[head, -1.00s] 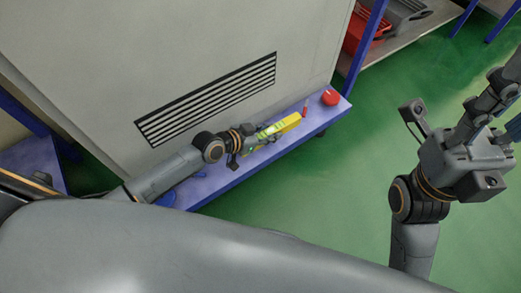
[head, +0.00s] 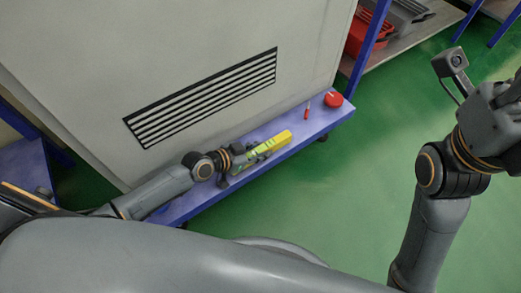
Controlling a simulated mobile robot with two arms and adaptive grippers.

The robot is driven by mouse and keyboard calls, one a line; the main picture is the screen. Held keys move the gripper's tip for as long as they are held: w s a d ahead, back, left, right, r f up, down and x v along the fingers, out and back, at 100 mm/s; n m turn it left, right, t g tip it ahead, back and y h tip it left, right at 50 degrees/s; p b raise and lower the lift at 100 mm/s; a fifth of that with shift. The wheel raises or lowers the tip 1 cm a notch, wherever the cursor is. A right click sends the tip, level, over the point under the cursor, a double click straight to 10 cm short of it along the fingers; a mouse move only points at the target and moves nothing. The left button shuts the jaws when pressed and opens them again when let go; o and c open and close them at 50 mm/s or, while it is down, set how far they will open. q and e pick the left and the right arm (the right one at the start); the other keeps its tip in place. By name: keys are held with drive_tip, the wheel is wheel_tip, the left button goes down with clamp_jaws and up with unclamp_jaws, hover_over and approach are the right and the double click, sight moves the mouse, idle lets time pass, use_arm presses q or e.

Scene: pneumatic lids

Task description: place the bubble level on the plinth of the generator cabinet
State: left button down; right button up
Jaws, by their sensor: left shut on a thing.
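The yellow bubble level (head: 277,143) is in my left gripper (head: 256,154), which is shut on it at its near left part. The level lies lengthwise along the blue plinth (head: 188,206) of the grey generator cabinet (head: 200,60), over its front half in the head view. I cannot tell whether it touches the plinth or is just above it. My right gripper (head: 500,112) is at the right edge, away from the plinth over the floor, and its fingers are not clearly seen.
A red round object (head: 333,100) and a small red upright item (head: 307,111) stand at the plinth's right end. A black vent grille (head: 205,100) is on the cabinet face. A shelf with red and grey bins (head: 368,35) is behind. The green floor (head: 370,170) is open.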

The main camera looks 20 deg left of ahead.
use_arm(q)
drive_tip(key=c, duration=1.1)
unclamp_jaws()
